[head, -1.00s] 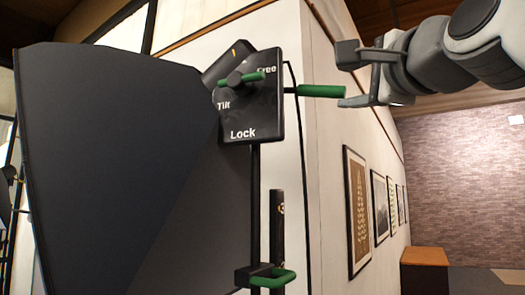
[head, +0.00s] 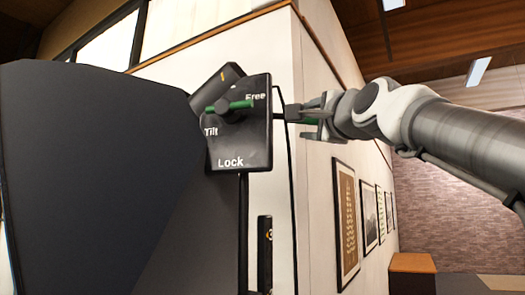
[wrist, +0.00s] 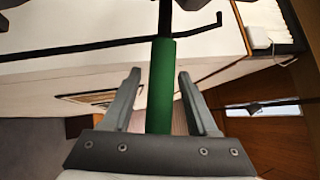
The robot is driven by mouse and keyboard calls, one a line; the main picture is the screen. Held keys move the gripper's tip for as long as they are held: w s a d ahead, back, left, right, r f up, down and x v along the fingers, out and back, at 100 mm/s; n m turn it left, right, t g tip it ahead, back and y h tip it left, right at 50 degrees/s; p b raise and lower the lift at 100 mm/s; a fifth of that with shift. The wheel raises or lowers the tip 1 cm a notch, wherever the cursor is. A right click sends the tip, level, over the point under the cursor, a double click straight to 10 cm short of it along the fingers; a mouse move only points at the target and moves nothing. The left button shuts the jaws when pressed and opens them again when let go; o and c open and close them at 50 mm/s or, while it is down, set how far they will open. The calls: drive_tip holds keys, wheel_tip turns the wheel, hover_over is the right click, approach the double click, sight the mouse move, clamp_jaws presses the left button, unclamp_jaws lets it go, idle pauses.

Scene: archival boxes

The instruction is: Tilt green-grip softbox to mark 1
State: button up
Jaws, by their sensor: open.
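The softbox (head: 85,180) is a large dark panel at the left in the head view. Its black tilt plate (head: 238,145) reads Tilt, Free and Lock. A small green lock lever (head: 240,104) lies across the plate, its right end near Free. The green grip (wrist: 160,88) runs between my open gripper's fingers in the wrist view, with a gap on both sides. In the head view my gripper (head: 303,116) is right of the plate and mostly hides the grip. No mark 1 can be made out.
A black stand pole (head: 243,225) runs down below the plate. A pale wall corner stands close behind, with framed pictures (head: 346,225) to the right. A wooden box (head: 412,263) is low at the far right.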

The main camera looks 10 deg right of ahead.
clamp_jaws()
idle(1.3)
